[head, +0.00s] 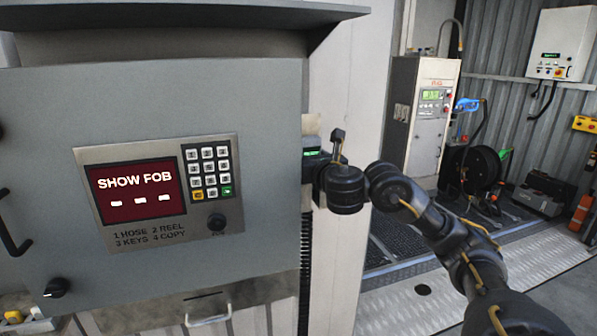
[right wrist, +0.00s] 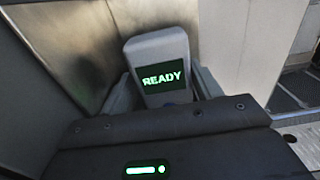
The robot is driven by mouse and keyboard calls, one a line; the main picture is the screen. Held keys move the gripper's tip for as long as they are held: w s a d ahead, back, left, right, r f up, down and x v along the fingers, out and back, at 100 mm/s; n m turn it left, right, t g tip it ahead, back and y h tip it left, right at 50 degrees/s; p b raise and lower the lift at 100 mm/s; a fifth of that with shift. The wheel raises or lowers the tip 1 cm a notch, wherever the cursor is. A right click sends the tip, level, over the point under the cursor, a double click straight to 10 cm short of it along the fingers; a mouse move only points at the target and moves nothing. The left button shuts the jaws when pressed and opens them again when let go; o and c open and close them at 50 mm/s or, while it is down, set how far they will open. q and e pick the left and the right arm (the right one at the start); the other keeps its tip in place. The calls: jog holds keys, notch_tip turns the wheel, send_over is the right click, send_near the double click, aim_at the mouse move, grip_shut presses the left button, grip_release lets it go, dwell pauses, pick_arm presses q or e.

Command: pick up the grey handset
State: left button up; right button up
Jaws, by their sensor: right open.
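The grey handset (right wrist: 153,49) shows in the right wrist view, straight ahead of my right gripper. It has a rounded top and a dark screen reading READY in green. Grey side pieces flank its lower part; I cannot tell whether they are a holder or my fingers. Its lower end is hidden behind my gripper's dark body. In the head view my right gripper (head: 318,168) is beside the right edge of the grey cabinet, open, its fingers mostly hidden. I cannot make out the handset there for sure. My left gripper is not in view.
The grey cabinet (head: 60,100) fills the left, with a keypad (head: 210,172) and a red screen (head: 137,190) reading SHOW FOB. A pale post (head: 345,90) stands behind my right gripper. A white pump cabinet (head: 432,110) and a hose reel (head: 472,170) are farther back.

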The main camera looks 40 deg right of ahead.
jog(key=shift+s+r, duration=0.25)
jog(key=shift+s, duration=0.2)
jog(key=shift+s+r, duration=0.2)
jog(key=shift+s, duration=0.25)
jog(key=c, duration=0.3)
jog(key=shift+s, duration=0.1)
jog(key=shift+c, duration=1.2)
jog(key=shift+w+f, duration=0.15)
jog(key=shift+w, duration=0.25)
jog(key=c, duration=0.4)
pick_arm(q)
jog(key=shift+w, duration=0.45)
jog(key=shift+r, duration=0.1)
